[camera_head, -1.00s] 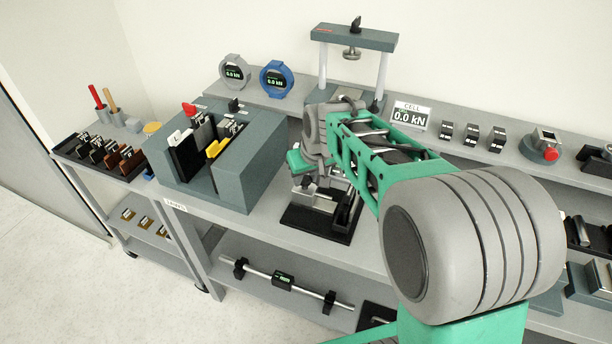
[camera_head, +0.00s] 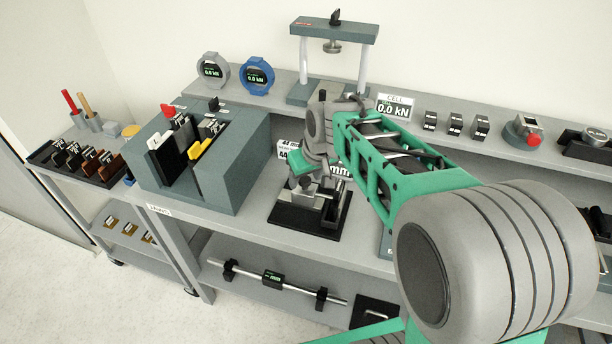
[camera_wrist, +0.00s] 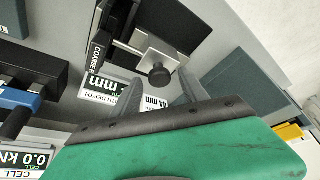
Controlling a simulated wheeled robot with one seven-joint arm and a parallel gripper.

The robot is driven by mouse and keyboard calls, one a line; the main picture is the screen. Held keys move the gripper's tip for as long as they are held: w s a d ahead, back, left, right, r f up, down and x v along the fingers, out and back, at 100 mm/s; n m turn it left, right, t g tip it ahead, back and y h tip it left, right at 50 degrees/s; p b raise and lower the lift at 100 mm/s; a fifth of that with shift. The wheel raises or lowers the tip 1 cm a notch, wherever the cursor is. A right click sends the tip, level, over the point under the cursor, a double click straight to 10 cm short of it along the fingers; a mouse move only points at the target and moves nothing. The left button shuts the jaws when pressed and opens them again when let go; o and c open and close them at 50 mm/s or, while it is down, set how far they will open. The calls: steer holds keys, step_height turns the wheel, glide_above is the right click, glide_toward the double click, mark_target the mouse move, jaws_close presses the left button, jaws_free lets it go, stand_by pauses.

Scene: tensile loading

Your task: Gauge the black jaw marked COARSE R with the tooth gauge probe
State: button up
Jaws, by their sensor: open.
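The tooth gauge shows in the head view as a black base (camera_head: 296,219) with metal parts on the bench, below my wrist. In the wrist view its metal block (camera_wrist: 150,46) carries a rod and a dark round knob (camera_wrist: 159,76). A black jaw (camera_wrist: 104,38) with a COARSE label stands beside the block; the end of its marking is hard to read. My gripper (camera_wrist: 160,84) is open, its two fingers apart, with the knob between and just beyond the fingertips. I cannot tell whether they touch it. In the head view my arm hides most of the gripper.
A tooth-depth display (camera_wrist: 106,92) lies near the gauge. A grey block (camera_head: 240,160) with slotted jaws stands left of it. The load frame (camera_head: 334,30) and a CELL readout (camera_head: 394,106) stand behind. A dark tray (camera_head: 98,172) of jaws sits far left.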

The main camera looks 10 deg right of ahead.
steer(key=v, duration=0.7)
steer(key=shift+r+b, duration=0.35)
steer(key=shift+s, duration=0.25)
stand_by(0.4)
steer(key=s+f+m, duration=0.1)
steer(key=s+f, duration=0.2)
steer(key=s, duration=0.4)
steer(key=s+f+m+g+h, duration=0.1)
steer(key=s+f, duration=0.2)
steer(key=s, duration=0.4)
steer(key=shift+d+f+m, duration=0.25)
steer(key=shift+f+m, duration=0.05)
steer(key=shift+f, duration=0.1)
steer(key=shift+s, duration=0.1)
